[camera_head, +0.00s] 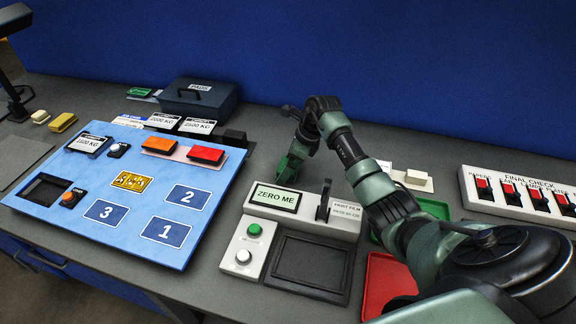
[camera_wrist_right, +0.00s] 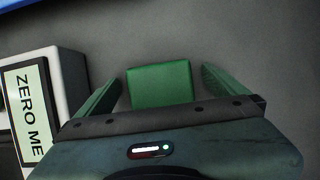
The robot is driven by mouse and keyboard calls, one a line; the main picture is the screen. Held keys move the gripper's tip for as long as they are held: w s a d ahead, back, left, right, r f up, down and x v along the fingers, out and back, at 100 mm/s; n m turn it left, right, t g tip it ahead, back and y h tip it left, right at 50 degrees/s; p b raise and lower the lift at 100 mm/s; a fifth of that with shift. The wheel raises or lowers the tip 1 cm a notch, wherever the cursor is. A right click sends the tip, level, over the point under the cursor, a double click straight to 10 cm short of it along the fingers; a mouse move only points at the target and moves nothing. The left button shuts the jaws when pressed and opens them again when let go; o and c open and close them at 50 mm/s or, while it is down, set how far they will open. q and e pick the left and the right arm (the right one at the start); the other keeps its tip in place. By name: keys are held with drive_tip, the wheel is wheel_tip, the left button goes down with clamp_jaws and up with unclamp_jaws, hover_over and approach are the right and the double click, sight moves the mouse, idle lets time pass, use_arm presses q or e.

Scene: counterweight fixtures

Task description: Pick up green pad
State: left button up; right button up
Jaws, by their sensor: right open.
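The green pad (camera_wrist_right: 160,85) lies flat on the grey worktop in the right wrist view. My right gripper (camera_wrist_right: 157,88) is open, with one green finger on each side of the pad and gaps between pad and fingers. Its near edge is hidden by the gripper body. In the head view my right gripper (camera_head: 288,168) is low over the worktop behind the ZERO ME box; the pad cannot be told apart from the green fingers there. My left gripper is not in view.
The ZERO ME box (camera_head: 318,223) stands close by, with its end beside the gripper in the wrist view. A blue board (camera_head: 100,225) with numbered fields and orange and red blocks lies left. Red (camera_head: 375,285) and green (camera_head: 440,208) trays lie right, near a FINAL CHECK switch panel (camera_head: 520,207).

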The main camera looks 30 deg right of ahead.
drive_tip(key=shift+f, duration=0.2)
drive_tip(key=shift+r, duration=0.1)
drive_tip(key=c, duration=1.4)
wheel_tip(320, 180, up, 20)
drive_tip(key=b, duration=0.4)
drive_tip(key=o, duration=0.8)
drive_tip(key=c, duration=0.6)
drive_tip(key=shift+a, duration=0.1)
drive_tip(key=shift+c, duration=0.2)
